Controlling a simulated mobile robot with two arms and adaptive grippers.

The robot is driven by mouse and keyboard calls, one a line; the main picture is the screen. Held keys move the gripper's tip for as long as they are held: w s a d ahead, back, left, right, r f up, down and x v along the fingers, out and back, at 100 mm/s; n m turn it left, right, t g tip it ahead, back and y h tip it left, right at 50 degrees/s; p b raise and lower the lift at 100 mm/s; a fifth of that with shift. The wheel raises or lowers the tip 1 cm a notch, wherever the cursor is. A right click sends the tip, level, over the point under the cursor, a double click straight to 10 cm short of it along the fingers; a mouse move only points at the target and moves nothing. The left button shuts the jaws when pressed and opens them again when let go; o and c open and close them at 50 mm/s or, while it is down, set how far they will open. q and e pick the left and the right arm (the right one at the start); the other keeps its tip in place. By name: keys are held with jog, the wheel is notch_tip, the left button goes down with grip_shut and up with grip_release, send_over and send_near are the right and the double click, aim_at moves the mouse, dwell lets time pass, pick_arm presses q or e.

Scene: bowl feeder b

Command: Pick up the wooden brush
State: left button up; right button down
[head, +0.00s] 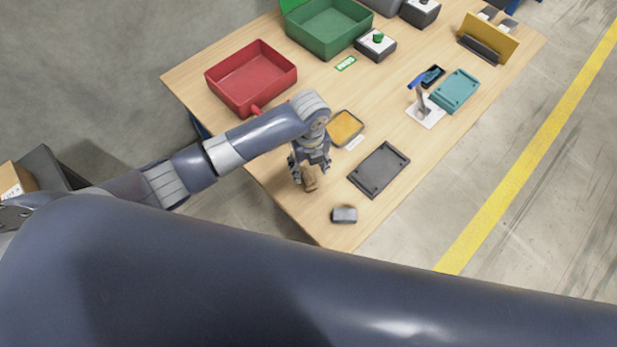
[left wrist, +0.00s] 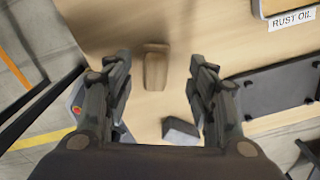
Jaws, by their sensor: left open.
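The wooden brush (head: 311,180) is a small brown block on the light wooden table, near its front left edge in the head view. My left gripper (head: 311,172) is over it, pointing down, and partly hides it there. In the left wrist view the brush (left wrist: 155,68) lies between and beyond the two open fingers (left wrist: 158,85), apart from both. My right gripper is not in view.
A grey block (head: 344,215) lies nearby. A dark tray (head: 379,170) and an orange-yellow tray (head: 345,127), labelled RUST OIL (left wrist: 293,20), are to the right. A red bin (head: 287,76) and green bin (head: 329,45) stand farther back.

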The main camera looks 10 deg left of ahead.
aim_at(308, 175)
pick_arm(q)
jog(key=f, duration=0.2)
jog(key=s+f, duration=0.1)
jog(key=f, duration=0.1)
jog(key=shift+f, duration=0.65)
jog(key=c, duration=1.2)
grip_shut()
jog(key=shift+w+r, duration=0.1)
jog(key=shift+r, duration=0.45)
notch_tip(308, 175, up, 9)
jog(key=shift+f+p, duration=0.1)
jog(key=shift+p, duration=0.25)
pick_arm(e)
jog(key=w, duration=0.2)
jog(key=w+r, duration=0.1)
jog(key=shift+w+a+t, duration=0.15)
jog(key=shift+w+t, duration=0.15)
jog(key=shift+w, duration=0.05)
pick_arm(q)
jog(key=shift+o, duration=0.8)
grip_release()
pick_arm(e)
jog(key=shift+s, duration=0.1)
